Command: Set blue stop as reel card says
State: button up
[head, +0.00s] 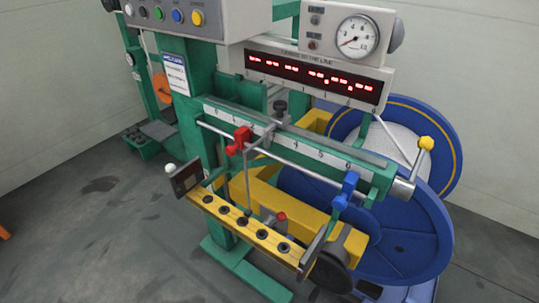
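The blue stop (346,190) sits on the horizontal steel rod under the numbered scale (300,145), toward the scale's right end, close to the mark that looks like 6. A red stop (239,141) sits on the same rod farther left. A white card with a blue header (175,73) is fixed to the green frame at upper left; its print is too small to read. I cannot tell whether it is the reel card. Large blue reels (385,240) stand behind the rod at right. My gripper is not in view.
A yellow-knobbed lever (425,145) stands at the rod's right end. A red digital display (315,77) and a dial gauge (357,37) are above. The floor at left front is open.

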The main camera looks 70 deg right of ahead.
aim_at(339, 203)
jog(key=k+j+z, duration=0.25)
jog(key=k, duration=0.35)
jog(key=k+z, duration=0.25)
jog(key=k, duration=0.3)
